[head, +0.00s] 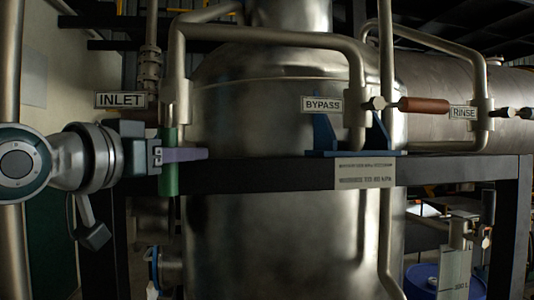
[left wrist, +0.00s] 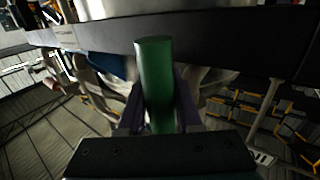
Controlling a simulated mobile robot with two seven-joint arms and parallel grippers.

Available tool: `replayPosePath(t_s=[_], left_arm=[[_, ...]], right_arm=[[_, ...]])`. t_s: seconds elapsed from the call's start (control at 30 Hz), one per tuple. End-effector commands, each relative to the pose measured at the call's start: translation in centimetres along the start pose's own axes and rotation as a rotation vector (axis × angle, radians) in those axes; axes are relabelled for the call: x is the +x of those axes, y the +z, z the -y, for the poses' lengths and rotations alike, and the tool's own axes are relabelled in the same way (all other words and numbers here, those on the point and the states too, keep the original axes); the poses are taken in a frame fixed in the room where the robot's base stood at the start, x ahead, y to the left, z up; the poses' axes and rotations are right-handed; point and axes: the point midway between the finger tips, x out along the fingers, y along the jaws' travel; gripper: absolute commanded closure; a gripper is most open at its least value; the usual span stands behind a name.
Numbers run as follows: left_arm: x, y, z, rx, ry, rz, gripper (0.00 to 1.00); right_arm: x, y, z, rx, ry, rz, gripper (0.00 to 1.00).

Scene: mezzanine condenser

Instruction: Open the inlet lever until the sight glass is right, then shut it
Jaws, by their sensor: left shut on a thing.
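The green inlet lever handle (head: 168,178) hangs upright below the pipe fitting, right of the INLET sign (head: 119,100). My left gripper (head: 184,154) comes in from the left and its purple fingers are shut on the handle. In the left wrist view the green handle (left wrist: 155,72) stands between the two fingers (left wrist: 160,108). A pale panel with a "300 L" mark (head: 455,274), possibly the sight glass, is at the lower right; I cannot make out a liquid level. My right gripper is not in view.
A brown-red handle (head: 424,105) lies level between the BYPASS sign (head: 322,104) and the RINSE sign (head: 463,113). A dark beam (head: 260,172) crosses before the steel vessel (head: 270,235). A blue drum (head: 422,280) stands at the lower right.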

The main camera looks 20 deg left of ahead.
Motion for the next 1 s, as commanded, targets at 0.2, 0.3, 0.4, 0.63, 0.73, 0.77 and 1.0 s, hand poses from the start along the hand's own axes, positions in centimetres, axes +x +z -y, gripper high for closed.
replayPosePath(t_s=[0.2, 0.3, 0.4, 0.63, 0.73, 0.77, 1.0], left_arm=[[0.01, 0.0, 0.01, 0.001, 0.0, 0.0, 1.0], [0.01, 0.01, 0.01, 0.001, 0.0, 0.001, 1.0], [0.02, 0.01, 0.01, 0.001, 0.0, 0.001, 1.0], [0.03, 0.02, 0.03, 0.001, -0.001, 0.001, 1.0], [0.03, 0.03, 0.03, 0.001, -0.001, 0.001, 1.0], [0.03, 0.03, 0.03, 0.001, -0.001, 0.001, 1.0], [0.04, 0.05, 0.05, 0.001, -0.001, 0.002, 1.0]], right_arm=[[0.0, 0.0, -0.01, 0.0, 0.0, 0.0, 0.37], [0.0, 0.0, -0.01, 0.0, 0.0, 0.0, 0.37], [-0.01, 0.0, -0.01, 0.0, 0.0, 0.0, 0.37], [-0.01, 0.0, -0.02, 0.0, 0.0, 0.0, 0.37], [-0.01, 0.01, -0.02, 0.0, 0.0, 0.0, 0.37], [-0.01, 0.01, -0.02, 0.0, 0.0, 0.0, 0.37], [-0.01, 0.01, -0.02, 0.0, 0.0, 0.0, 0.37]])
